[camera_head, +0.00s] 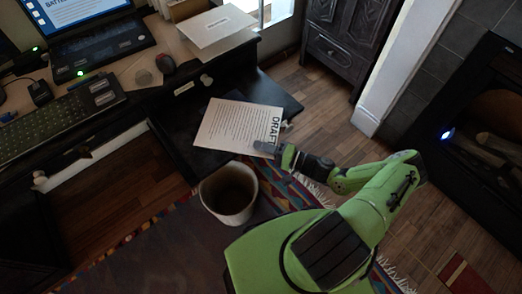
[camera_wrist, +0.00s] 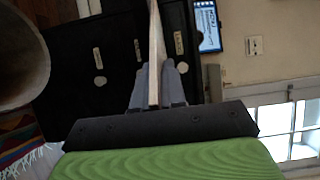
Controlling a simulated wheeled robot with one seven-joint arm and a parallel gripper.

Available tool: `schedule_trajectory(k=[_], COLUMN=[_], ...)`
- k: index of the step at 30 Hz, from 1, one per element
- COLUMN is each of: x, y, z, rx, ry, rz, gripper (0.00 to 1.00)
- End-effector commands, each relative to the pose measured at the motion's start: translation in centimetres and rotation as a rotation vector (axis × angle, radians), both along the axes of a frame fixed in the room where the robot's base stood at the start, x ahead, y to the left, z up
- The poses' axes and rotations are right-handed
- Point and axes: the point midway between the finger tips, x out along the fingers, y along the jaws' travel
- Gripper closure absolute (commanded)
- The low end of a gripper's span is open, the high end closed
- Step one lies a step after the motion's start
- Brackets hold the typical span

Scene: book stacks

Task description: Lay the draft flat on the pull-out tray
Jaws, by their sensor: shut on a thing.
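The draft (camera_head: 232,128), a white printed sheet marked "DRAFT" along its right side, overlaps the dark pull-out tray (camera_head: 272,92) in the head view. My gripper (camera_head: 268,148) is shut on the draft's lower right edge. In the wrist view the draft (camera_wrist: 155,45) shows edge-on as a thin pale strip between the two grey fingers (camera_wrist: 156,88). The tray juts out from the desk front, and the sheet hides part of it. I cannot tell whether the draft touches the tray or hangs above it.
A round waste bin (camera_head: 230,192) stands just below the tray. A dark carved cabinet (camera_head: 345,40) and a fireplace (camera_head: 490,120) stand to the right.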

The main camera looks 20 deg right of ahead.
Motion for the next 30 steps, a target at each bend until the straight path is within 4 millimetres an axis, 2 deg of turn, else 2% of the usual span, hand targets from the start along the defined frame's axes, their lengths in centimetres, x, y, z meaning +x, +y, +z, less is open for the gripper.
schedule_trajectory(k=[14,15,20,30], x=[0.27,0.27,0.27,0.26], y=[-0.31,-0.30,-0.29,-0.27], z=[-0.07,-0.07,-0.05,-0.01], rx=[-0.002,-0.002,-0.001,-0.001], ry=[0.002,0.002,0.001,0.001], rz=[0.002,0.002,0.002,0.003], gripper=[1.00,0.86,0.62,0.60])
